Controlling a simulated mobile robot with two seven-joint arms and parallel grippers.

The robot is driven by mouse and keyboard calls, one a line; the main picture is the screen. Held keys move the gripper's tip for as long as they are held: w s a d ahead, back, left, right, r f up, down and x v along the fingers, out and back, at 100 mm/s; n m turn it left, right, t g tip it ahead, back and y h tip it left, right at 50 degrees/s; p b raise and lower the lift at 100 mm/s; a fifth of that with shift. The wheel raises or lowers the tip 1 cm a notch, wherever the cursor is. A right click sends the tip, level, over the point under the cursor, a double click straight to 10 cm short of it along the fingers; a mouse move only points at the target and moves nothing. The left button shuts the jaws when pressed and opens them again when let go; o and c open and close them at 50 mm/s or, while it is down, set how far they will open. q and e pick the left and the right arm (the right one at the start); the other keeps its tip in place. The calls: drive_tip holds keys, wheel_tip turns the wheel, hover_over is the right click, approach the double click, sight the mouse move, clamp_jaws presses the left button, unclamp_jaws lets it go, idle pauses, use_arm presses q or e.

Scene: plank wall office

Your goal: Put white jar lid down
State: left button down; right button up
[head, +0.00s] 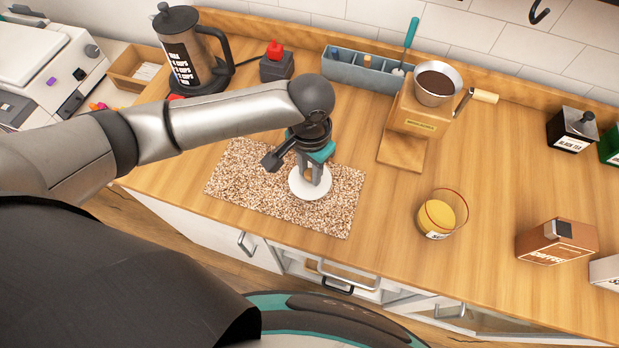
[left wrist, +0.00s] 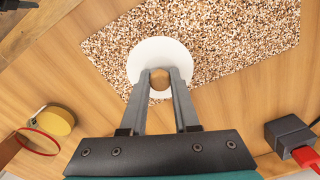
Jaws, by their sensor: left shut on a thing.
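The white jar lid (head: 316,190) is a round white disc with a small wooden knob. My left gripper (head: 313,174) points down over it and is shut on the knob. In the left wrist view the white jar lid (left wrist: 158,50) lies flat below the fingers, and the left gripper's fingertips (left wrist: 160,76) sit on both sides of the knob. The lid is over the speckled brown mat (head: 240,180), near its front edge. I cannot tell whether it touches the mat. My right gripper is not in view.
A glass jar with yellow contents (head: 441,213) and a coffee box (head: 556,241) stand to the right. The mat's left part and the counter between mat and jar are clear.

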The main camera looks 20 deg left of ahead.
sight(309, 180)
use_arm(q)
wheel_tip(309, 180, down, 4)
drive_tip(key=shift+r+b, duration=0.15)
drive_tip(key=shift+b, duration=0.15)
drive_tip(key=c, duration=0.7)
unclamp_jaws()
drive_tip(key=shift+o, duration=0.2)
wheel_tip(309, 180, up, 12)
drive_tip(key=shift+r+p, duration=0.1)
drive_tip(key=shift+p, duration=0.9)
drive_tip(key=shift+s, duration=0.15)
